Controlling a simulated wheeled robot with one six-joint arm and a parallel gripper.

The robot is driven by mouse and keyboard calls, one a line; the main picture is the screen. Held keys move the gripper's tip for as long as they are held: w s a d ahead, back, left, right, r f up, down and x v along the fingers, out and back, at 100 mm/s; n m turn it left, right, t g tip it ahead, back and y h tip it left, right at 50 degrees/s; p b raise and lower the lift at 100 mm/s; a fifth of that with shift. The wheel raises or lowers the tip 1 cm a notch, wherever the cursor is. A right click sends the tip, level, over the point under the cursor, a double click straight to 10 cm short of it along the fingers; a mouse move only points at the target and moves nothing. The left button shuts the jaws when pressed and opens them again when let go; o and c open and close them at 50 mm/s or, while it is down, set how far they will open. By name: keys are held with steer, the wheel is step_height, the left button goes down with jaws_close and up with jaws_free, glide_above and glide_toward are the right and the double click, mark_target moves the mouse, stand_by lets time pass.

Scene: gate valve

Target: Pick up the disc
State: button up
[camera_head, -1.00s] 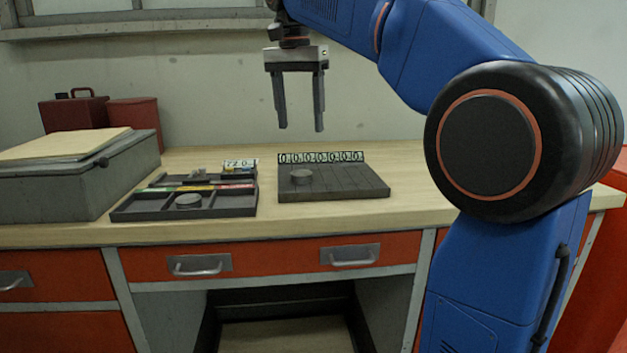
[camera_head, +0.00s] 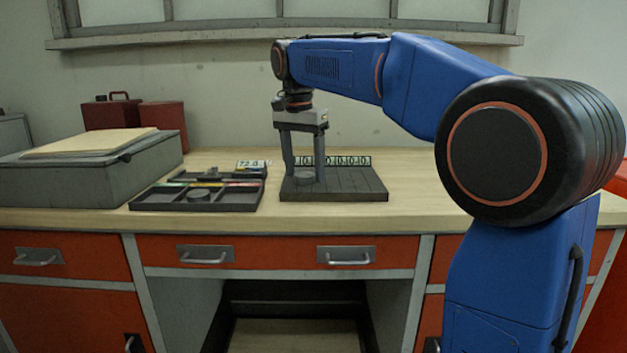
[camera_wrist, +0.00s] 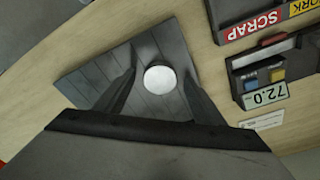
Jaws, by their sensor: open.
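A small round disc (camera_wrist: 159,78), pale in the wrist view, lies flat on a dark grooved board (camera_head: 358,185) on the bench. In the head view the disc (camera_head: 305,176) is partly hidden by my fingers. My gripper (camera_head: 305,170) points down over the board's left part, fingers open on either side of the disc. In the wrist view the disc shows between the two fingers of my gripper (camera_wrist: 158,66), with a gap to each; I cannot tell how high the tips are. A second grey round piece (camera_head: 199,195) lies in the tray to the left.
The dark compartment tray (camera_head: 235,207) with coloured labels stands left of the board; a "SCRAP" label (camera_wrist: 255,25) shows in the wrist view. A number strip (camera_head: 350,160) stands behind the board. A grey box (camera_head: 80,180) is far left. The bench right of the board is clear.

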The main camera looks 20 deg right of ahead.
steer(key=shift+f, duration=0.1)
steer(key=c, duration=1.4)
